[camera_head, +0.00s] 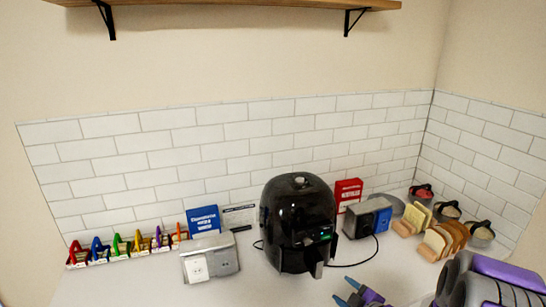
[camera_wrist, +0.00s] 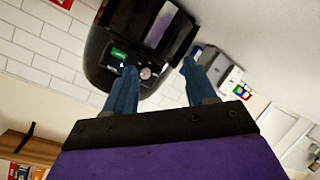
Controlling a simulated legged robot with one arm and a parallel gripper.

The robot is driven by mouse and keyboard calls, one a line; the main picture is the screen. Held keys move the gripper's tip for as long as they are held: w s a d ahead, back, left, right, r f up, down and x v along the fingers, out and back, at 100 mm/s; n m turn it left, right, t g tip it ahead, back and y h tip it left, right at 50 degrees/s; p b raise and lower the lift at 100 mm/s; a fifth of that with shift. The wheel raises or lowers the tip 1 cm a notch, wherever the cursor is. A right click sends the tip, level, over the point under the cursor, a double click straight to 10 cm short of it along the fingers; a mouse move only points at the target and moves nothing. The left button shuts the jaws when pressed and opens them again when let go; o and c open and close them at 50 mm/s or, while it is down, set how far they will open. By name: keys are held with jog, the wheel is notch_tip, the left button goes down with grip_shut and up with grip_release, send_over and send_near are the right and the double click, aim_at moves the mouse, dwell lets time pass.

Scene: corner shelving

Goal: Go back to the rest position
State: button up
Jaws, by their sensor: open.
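My gripper (camera_head: 357,296) shows at the bottom of the head view, right of centre, with its two blue-grey fingers apart and nothing between them. In the wrist view my gripper (camera_wrist: 157,85) also has its fingers spread wide. A black air fryer (camera_head: 298,220) stands on the counter beyond and left of my gripper. The air fryer (camera_wrist: 140,45) fills the upper middle of the wrist view, with a green display lit. My gripper appears apart from it. My purple and grey arm comes in from the lower right of the head view.
The white counter (camera_head: 255,285) is clear in front. A grey outlet box (camera_head: 210,258), coloured letter-like stands (camera_head: 120,246) and a blue box (camera_head: 203,220) are left. A red box (camera_head: 347,193), a second outlet box (camera_head: 368,217), bread slices (camera_head: 440,240) and jars (camera_head: 480,233) are right. A shelf (camera_head: 230,3) hangs above.

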jog(key=s+d+r+m+g+h, duration=0.2)
jog(key=s+m+g+h, duration=0.15)
jog(key=s, duration=0.25)
jog(key=s+d+r+m+g+h, duration=0.2)
jog(key=s+r+m+g+h, duration=0.1)
jog(key=s+g, duration=0.15)
jog(key=s+a+r+m+g, duration=0.2)
jog(key=s+a, duration=0.2)
jog(key=s, duration=0.5)
jog(key=s+a+r+m+g+y+b, duration=0.1)
jog(key=s+a, duration=0.3)
jog(key=s, duration=0.5)
jog(key=s+a+r+m+g, duration=0.3)
jog(key=s+a, duration=0.1)
jog(key=s, duration=0.5)
jog(key=shift+s+r+g, duration=0.15)
jog(key=shift+r+g, duration=0.15)
jog(key=shift+r, duration=0.1)
jog(key=shift+a+m+y, duration=0.1)
jog(key=shift+m+y, duration=0.15)
